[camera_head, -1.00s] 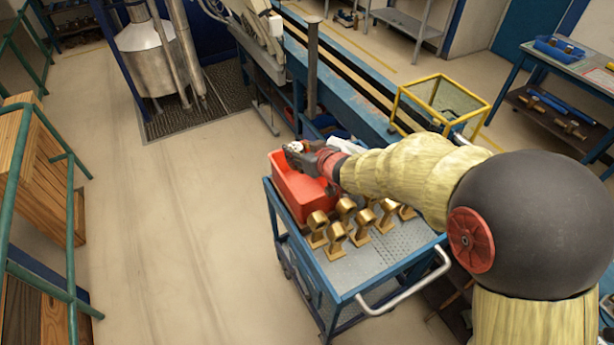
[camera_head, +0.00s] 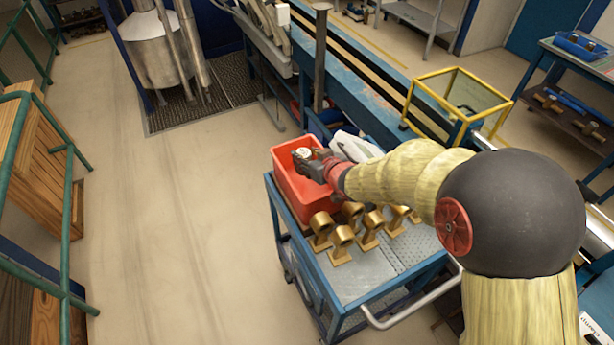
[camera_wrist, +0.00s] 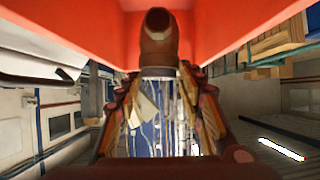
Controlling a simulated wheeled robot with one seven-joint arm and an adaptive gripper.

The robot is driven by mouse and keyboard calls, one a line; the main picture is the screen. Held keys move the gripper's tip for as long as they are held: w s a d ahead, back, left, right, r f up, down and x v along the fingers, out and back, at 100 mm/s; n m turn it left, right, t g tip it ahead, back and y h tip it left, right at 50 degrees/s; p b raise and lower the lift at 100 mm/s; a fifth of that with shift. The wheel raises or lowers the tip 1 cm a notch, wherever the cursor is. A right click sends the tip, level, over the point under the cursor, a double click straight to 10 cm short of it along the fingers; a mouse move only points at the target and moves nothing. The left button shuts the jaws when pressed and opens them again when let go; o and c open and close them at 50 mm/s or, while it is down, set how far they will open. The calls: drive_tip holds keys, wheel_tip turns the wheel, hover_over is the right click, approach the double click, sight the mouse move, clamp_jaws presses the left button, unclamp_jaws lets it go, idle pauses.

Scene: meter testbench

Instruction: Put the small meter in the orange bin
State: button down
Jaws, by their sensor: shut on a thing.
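The orange bin (camera_head: 290,200) stands on the far left end of the blue cart. My gripper (camera_head: 307,160) is at the bin's opening, reaching in from the right. It is shut on the small meter (camera_head: 301,153), whose pale round face shows just inside the bin's rim outline. In the wrist view, the brown metal body of the meter (camera_wrist: 157,45) shows beyond my gripper's fingers (camera_wrist: 160,110), with orange bin walls around it. The bin's floor is mostly hidden, and I cannot tell whether the meter touches it.
Several brass meter bodies (camera_head: 341,240) stand on the cart (camera_head: 365,283) close to the bin's right side. A white object (camera_head: 355,147) lies behind the bin. A yellow-framed box (camera_head: 455,95) is on the blue bench behind. The floor to the left is clear.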

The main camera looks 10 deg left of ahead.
wheel_tip(320, 180, down, 7)
drive_tip(key=shift+w+r+b, duration=0.1)
drive_tip(key=shift+r+b, duration=0.1)
drive_tip(key=shift+b, duration=0.5)
drive_tip(key=c, duration=1.1)
unclamp_jaws()
drive_tip(key=s+d+r+m+h+p, duration=0.1)
drive_tip(key=s+d+r+m+h, duration=0.1)
drive_tip(key=s+d+r, duration=0.55)
drive_tip(key=s+d+r+m+h+p, duration=0.1)
drive_tip(key=s+d+r+h, duration=0.3)
drive_tip(key=d, duration=0.6)
drive_tip(key=s+d+r+m+h, duration=0.1)
drive_tip(key=s+d+r+m, duration=0.15)
drive_tip(key=d+r, duration=0.6)
drive_tip(key=s+d+r+g, duration=0.1)
drive_tip(key=s, duration=0.6)
drive_tip(key=s+d+r+m+g, duration=0.1)
drive_tip(key=s+d, duration=0.1)
drive_tip(key=s, duration=0.4)
drive_tip(key=s+d+r+m+g, duration=0.1)
drive_tip(key=s+d+g, duration=0.1)
drive_tip(key=s, duration=0.5)
drive_tip(key=shift+s+r+h, duration=0.1)
drive_tip(key=shift+s+h, duration=0.2)
